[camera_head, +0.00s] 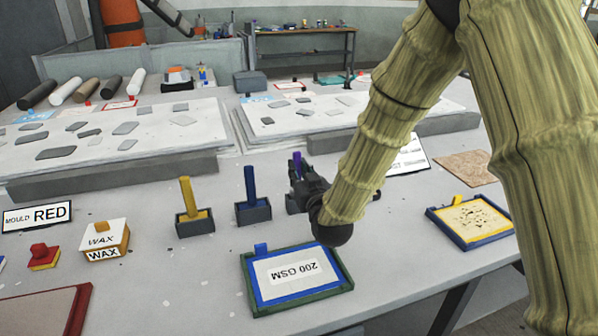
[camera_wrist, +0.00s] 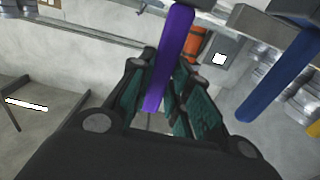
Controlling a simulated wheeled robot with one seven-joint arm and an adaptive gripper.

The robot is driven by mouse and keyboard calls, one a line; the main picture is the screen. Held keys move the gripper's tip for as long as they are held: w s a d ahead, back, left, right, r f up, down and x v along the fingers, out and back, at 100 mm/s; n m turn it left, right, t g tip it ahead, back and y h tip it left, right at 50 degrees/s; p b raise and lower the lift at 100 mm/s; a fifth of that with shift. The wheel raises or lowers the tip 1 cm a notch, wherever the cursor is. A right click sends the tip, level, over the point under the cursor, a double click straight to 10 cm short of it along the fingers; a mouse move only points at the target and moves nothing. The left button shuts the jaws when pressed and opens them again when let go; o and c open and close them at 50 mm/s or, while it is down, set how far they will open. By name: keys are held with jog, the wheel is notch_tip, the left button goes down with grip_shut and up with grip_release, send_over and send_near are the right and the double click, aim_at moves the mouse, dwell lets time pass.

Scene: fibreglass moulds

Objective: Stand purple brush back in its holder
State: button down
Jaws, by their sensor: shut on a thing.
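The purple brush (camera_wrist: 174,55) shows its handle between the fingers of my gripper (camera_wrist: 166,78) in the wrist view. My gripper is shut on that handle. In the head view a short piece of the purple handle sticks up beside my gripper (camera_head: 308,186), looking roughly upright. A dark block (camera_head: 291,204) partly shows at the left of my gripper; it looks like a holder, but my gripper hides most of it. I cannot tell whether the brush's lower end is inside it.
A blue brush (camera_head: 251,184) and a yellow brush (camera_head: 188,196) stand in dark holders to the left. A framed "200 GSM" board (camera_head: 298,277) lies in front. A "WAX" block (camera_head: 106,240) is at left. A yellow-faced blue tray (camera_head: 470,222) lies right. Pale moulds (camera_head: 100,142) lie behind.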

dwell(0.4)
jog(key=c, duration=1.3)
grip_release()
jog(key=shift+o, duration=0.2)
jog(key=shift+s, duration=0.1)
jog(key=v, duration=1.1)
jog(key=shift+s+d, duration=0.15)
jog(key=shift+s, duration=0.2)
